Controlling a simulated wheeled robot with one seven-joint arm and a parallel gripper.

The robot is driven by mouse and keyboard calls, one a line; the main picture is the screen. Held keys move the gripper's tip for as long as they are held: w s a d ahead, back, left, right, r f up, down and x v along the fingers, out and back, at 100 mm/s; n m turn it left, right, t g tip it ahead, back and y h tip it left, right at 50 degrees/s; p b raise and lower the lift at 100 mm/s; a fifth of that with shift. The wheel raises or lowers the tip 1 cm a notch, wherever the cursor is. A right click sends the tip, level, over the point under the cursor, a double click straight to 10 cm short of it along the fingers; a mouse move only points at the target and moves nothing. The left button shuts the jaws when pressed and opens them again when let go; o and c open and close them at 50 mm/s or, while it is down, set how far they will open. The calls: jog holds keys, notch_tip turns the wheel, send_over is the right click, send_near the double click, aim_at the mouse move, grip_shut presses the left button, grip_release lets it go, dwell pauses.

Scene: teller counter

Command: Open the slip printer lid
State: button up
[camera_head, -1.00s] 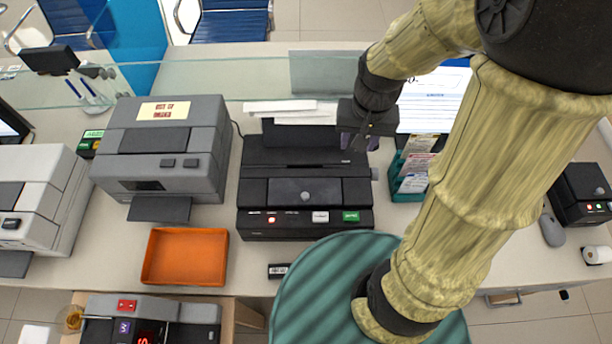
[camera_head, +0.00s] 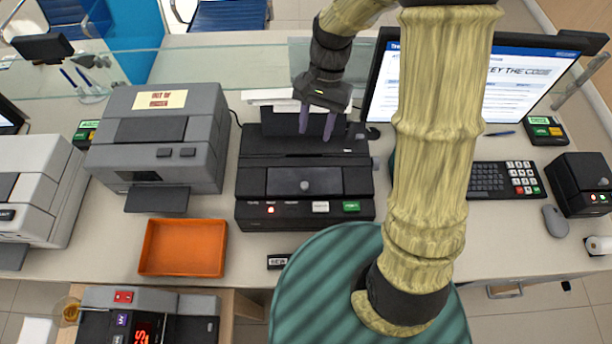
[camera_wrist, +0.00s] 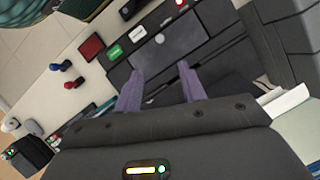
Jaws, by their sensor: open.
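The slip printer (camera_head: 268,215) is a black machine in the middle of the counter. Its front edge has a lit red light, a white button and a green button. Its lid (camera_head: 339,183) is a grey-black panel with a round knob (camera_head: 305,186), and it looks closed. My gripper (camera_head: 318,130) is above the rear of the printer, behind the lid, with its two purple fingers apart and nothing between them. In the wrist view the fingers (camera_wrist: 160,85) point toward the printer lid (camera_wrist: 180,35). I cannot tell whether they touch the printer.
A grey machine (camera_head: 204,160) with an "out of order" label stands left of the printer. An orange tray (camera_head: 183,247) lies front left. A monitor (camera_head: 535,85), a keypad (camera_head: 524,178) and a keyboard are on the right. A glass screen runs behind the printer. White paper sits behind it.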

aim_at(305, 184)
jog(key=p+x, duration=0.1)
jog(key=x, duration=1.4)
jog(key=shift+s+f+p, duration=0.1)
jog(key=shift+f+p, duration=0.2)
jog(key=shift+f, duration=0.05)
grip_shut()
